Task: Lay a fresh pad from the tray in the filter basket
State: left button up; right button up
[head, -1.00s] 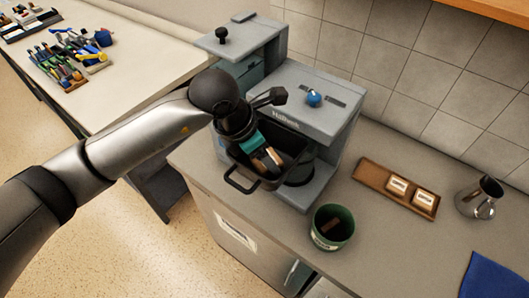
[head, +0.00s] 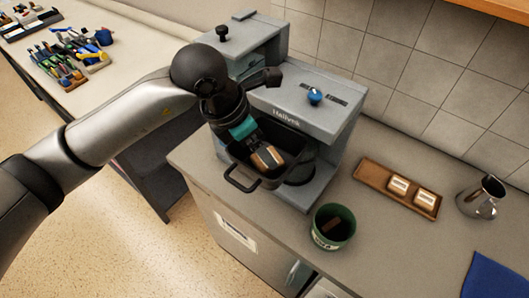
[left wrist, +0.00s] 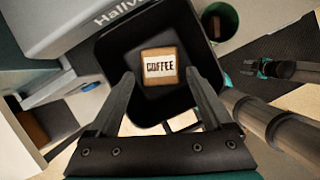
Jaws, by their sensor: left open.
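The filter basket (head: 240,185) is a black open tub with a loop handle at the front of the grey machine. A tan pad (head: 268,158) lies inside it. In the left wrist view the pad (left wrist: 159,66) shows a white COFFEE label, face up on the floor of the basket (left wrist: 115,55). My left gripper (head: 253,146) reaches over the basket. Its fingers (left wrist: 160,76) are open and apart from the pad. The brown tray (head: 374,184) holds two pads (head: 397,186) (head: 424,197). My right gripper (left wrist: 252,68) shows small in the left wrist view; its jaws are unclear.
A green bin (head: 319,238) with a dark brown block inside stands in front of the machine (head: 310,100). A metal jug (head: 482,199) and a blue cloth (head: 497,280) are at the right. The counter between bin and tray is clear.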

pick_arm(q)
jog(key=b+v, duration=0.1)
jog(key=v, duration=0.7)
jog(key=shift+s+r, duration=0.1)
